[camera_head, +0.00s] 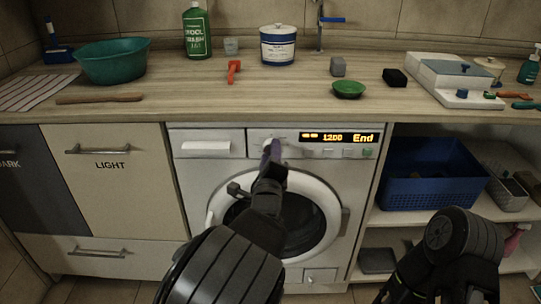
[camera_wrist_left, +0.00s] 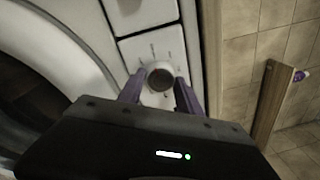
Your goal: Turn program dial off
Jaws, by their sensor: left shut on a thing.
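The program dial (camera_wrist_left: 160,77) is a round dark-faced knob on the white control panel, with small marks around it in the left wrist view. My left gripper (camera_wrist_left: 160,92) has its two purple fingers on either side of the dial and is shut on it. In the head view my left gripper (camera_head: 271,150) reaches the panel of the washing machine (camera_head: 209,168) and mostly hides the dial. The display (camera_head: 340,138) beside it reads "1200" and "End". My right gripper (camera_head: 405,288) is low at the right, its fingers partly cut off and dark.
The washer door (camera_head: 327,190) is behind my left arm. A wooden counter (camera_head: 190,98) above holds a green basin (camera_head: 113,62), a green bottle (camera_head: 196,32) and a blue tin (camera_head: 278,46). A blue basket (camera_head: 428,175) sits on the right shelf.

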